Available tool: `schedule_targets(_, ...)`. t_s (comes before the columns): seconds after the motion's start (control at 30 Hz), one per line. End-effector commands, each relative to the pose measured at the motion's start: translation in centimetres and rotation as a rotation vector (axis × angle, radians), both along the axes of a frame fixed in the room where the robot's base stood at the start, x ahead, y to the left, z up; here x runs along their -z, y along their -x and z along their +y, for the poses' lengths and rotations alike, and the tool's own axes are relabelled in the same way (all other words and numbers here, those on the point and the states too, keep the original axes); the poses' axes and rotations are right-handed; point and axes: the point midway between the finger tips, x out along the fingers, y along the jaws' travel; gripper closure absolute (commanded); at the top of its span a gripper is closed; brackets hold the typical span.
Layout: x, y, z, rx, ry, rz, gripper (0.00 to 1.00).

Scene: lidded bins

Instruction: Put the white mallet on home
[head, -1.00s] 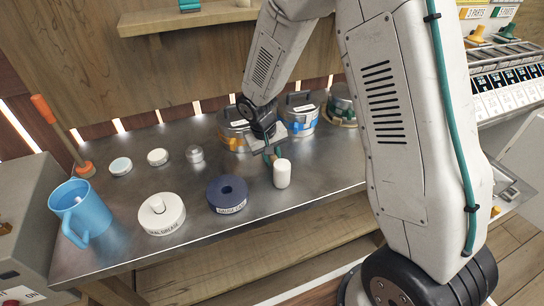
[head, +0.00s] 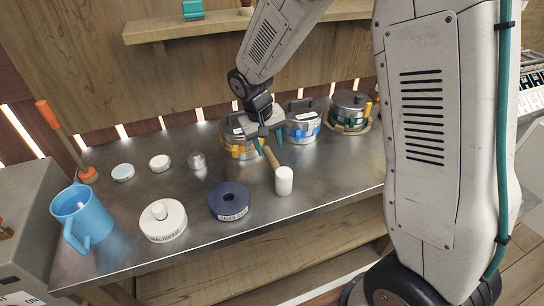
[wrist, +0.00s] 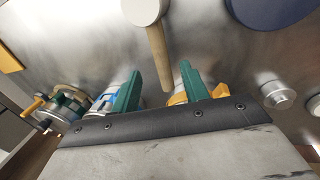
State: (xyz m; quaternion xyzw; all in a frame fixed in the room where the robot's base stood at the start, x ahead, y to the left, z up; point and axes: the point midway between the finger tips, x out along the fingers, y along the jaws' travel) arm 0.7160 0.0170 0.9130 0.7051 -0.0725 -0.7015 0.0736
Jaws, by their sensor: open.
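The white mallet (head: 284,181) lies on the metal bench, its white head toward the front edge and its wooden handle pointing back. My gripper (head: 268,143) is open over the far end of the handle, with its green fingers either side of it. In the wrist view the mallet's handle (wrist: 158,58) points into the gap between the open fingers (wrist: 161,74). The handle's end shows between them, and I cannot tell the remaining height above it. I cannot make out any place marked as home.
A blue mug (head: 84,217) stands at far left. Lidded pots with orange (head: 240,152), blue (head: 301,133) and green (head: 350,125) bands stand behind. Small round pieces (head: 160,162) lie at back left.

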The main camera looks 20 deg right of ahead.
Motion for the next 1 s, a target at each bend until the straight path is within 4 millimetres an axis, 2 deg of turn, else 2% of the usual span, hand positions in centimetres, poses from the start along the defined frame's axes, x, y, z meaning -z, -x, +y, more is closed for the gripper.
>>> schedule_targets(0.13, -2.2, 0.0, 0.5, -0.001, 0.0, -0.002, 0.55)
schedule_targets(0.4, -3.3, 0.1, 0.6, 0.0, 0.0, 0.0, 0.55)
schedule_targets(0.47, -3.9, 0.5, 0.4, 0.002, -0.003, -0.004, 0.55)
schedule_targets(0.53, -5.3, 1.4, -0.1, 0.006, -0.01, -0.009, 0.55)
schedule_targets(0.67, -9.4, 4.8, -1.5, 0.018, -0.031, -0.025, 0.55)
schedule_targets(0.8, -13.6, 10.0, -3.1, 0.026, -0.064, -0.042, 0.55)
schedule_targets(1.0, -17.5, 18.0, -4.5, 0.024, -0.118, -0.066, 0.55)
